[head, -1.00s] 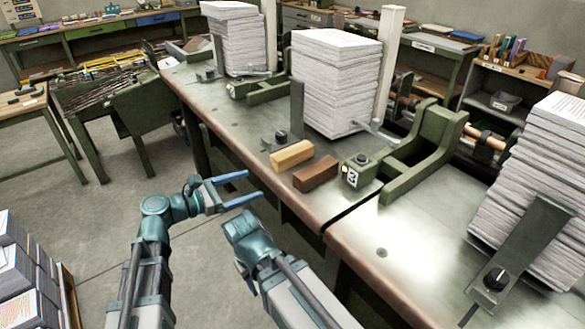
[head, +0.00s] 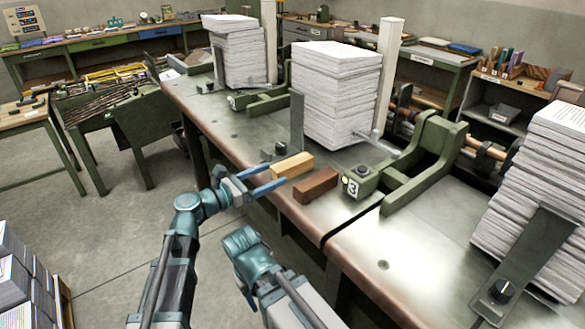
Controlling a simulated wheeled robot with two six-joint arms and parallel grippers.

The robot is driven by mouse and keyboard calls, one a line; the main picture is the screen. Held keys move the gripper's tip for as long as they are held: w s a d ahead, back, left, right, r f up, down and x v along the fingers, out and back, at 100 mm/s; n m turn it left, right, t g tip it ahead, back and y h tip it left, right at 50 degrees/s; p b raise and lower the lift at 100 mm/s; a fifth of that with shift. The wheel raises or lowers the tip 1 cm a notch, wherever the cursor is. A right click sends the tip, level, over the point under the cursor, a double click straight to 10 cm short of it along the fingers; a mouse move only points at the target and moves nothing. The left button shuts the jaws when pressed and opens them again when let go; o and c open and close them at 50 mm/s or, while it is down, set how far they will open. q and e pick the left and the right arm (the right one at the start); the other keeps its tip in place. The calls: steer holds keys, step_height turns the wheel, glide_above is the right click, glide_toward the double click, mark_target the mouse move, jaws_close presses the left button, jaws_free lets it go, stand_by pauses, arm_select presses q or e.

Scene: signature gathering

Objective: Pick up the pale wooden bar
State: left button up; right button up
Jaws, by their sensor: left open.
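The pale wooden bar (head: 293,164) lies near the front edge of the worktable (head: 240,158). My left gripper (head: 277,174) is open, its two blue fingers reaching in from the left. The fingertips are at the left end of the bar. I cannot tell whether they touch it, and no bar is gripped.
A dark brown bar (head: 316,185) lies just right of the pale one. Behind them stand a tall paper stack (head: 335,95) and an upright green plate (head: 297,125). A green clamp-like fixture (head: 430,150) with a number 3 block is to the right.

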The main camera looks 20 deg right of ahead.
mark_target(283, 166)
arm_select(q)
steer(key=shift+d, duration=0.1)
steer(key=x, duration=0.5)
steer(key=shift+w+r, duration=0.25)
steer(key=shift+w, duration=0.2)
jaws_close()
